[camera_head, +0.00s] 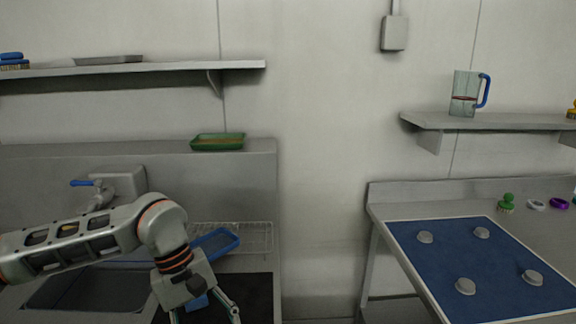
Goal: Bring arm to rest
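My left arm comes in from the left across the sink, with its gripper (207,314) pointing down over the black mat at the bottom edge. Its fingers are spread apart, and their lower ends are partly cut off by the frame. A small blue thing (197,302) shows just below the gripper's palm, between the fingers; I cannot tell what it is or whether anything touches it. My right arm and gripper are not in view.
The sink (85,290) lies under my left arm. A blue tray (222,241) and a wire rack (255,236) stand behind the gripper. The black mat (258,290) lies right of it. At right, a table holds a blue mat (450,255) with several grey discs. Shelves (240,65) hang above.

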